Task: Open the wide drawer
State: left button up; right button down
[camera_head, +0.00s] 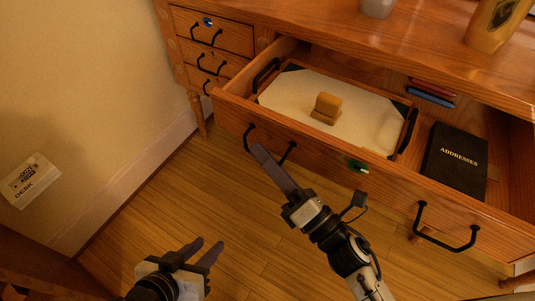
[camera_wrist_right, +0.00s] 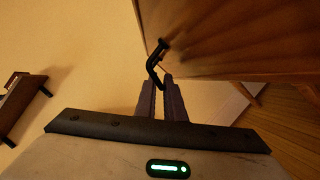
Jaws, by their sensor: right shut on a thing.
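The wide wooden drawer (camera_head: 318,151) stands pulled out of the desk, its inside showing. My right gripper (camera_head: 259,152) is at the left handle. In the right wrist view my right gripper (camera_wrist_right: 161,82) is shut on that black handle (camera_wrist_right: 153,64). My left gripper (camera_head: 206,249) is low at the left, away from the drawer, with its fingers apart and nothing between them.
In the drawer lie a tray (camera_head: 262,84) with a pale pad and a wooden block (camera_head: 326,108), a black address book (camera_head: 457,160), and red and blue items (camera_head: 431,95). Small drawers (camera_head: 215,35) stand left. Floor (camera_head: 230,195) is clear.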

jog(key=shift+f, duration=0.1)
jog(key=c, duration=1.9)
grip_release()
jog(key=shift+o, duration=0.2)
jog(key=shift+d, duration=0.1)
jog(key=v, duration=1)
jog(key=shift+s, duration=0.1)
